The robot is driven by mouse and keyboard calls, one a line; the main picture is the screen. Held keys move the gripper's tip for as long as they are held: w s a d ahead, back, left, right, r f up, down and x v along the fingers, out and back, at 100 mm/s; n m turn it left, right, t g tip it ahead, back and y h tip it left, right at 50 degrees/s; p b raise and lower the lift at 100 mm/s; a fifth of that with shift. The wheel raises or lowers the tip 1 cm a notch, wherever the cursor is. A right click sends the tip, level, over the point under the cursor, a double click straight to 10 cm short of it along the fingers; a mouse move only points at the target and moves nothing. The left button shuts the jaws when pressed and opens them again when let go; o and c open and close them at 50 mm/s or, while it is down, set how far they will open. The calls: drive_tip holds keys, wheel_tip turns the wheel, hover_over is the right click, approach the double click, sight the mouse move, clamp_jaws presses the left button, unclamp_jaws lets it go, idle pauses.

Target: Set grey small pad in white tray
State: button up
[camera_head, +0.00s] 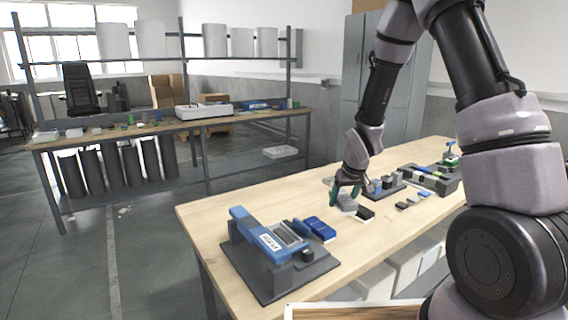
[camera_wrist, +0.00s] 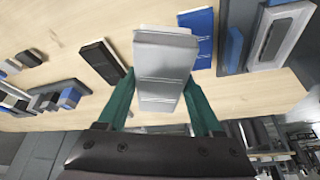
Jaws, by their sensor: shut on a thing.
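My gripper (camera_head: 346,192) is over the wooden table, its green fingers pointing down. In the wrist view my gripper (camera_wrist: 161,80) is shut on a light grey small pad (camera_wrist: 164,62), with one finger on each side. The grey pad (camera_head: 347,204) shows under the fingers in the head view, at or just above the tabletop; I cannot tell which. A shallow white tray (camera_head: 280,152) lies on the lower shelf of the far bench. A white-rimmed, brown-bottomed box (camera_head: 350,304) is cut off at the bottom edge.
On the table (camera_head: 222,212), a black block (camera_head: 365,214) and blue boxes (camera_head: 319,228) flank the pad. A blue-and-grey fixture (camera_head: 268,250) stands at the near left. Fixtures and small parts (camera_head: 432,180) lie at right. A white case (camera_head: 203,111) sits on the far bench.

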drive_tip(key=d+f+m+h, duration=0.1)
drive_tip(key=d+f+m, duration=0.15)
drive_tip(key=d, duration=0.75)
drive_tip(key=a+n, duration=0.1)
drive_tip(key=a, duration=0.4)
drive_tip(key=a+n+y, duration=0.1)
drive_tip(key=a, duration=0.4)
drive_tip(key=s+a+n, duration=0.1)
drive_tip(key=a+n, duration=0.1)
drive_tip(key=a, duration=0.3)
drive_tip(key=shift+a+f, duration=0.2)
drive_tip(key=shift+a, duration=0.2)
drive_tip(key=s+a+n, duration=0.1)
drive_tip(key=a, duration=0.3)
drive_tip(key=s+a+y, duration=0.1)
drive_tip(key=a, duration=0.3)
drive_tip(key=s+a+n, duration=0.1)
drive_tip(key=a, duration=0.3)
drive_tip(key=shift+s+a+n+g+y, duration=0.1)
drive_tip(key=shift+s+n+g+y, duration=0.2)
drive_tip(key=shift+s+n, duration=0.05)
drive_tip(key=shift+s+a+f, duration=0.15)
drive_tip(key=shift+a, duration=0.15)
drive_tip(key=shift+f, duration=1.15)
drive_tip(key=shift+f, duration=0.25)
drive_tip(key=o, duration=1.5)
drive_tip(key=shift+c, duration=0.2)
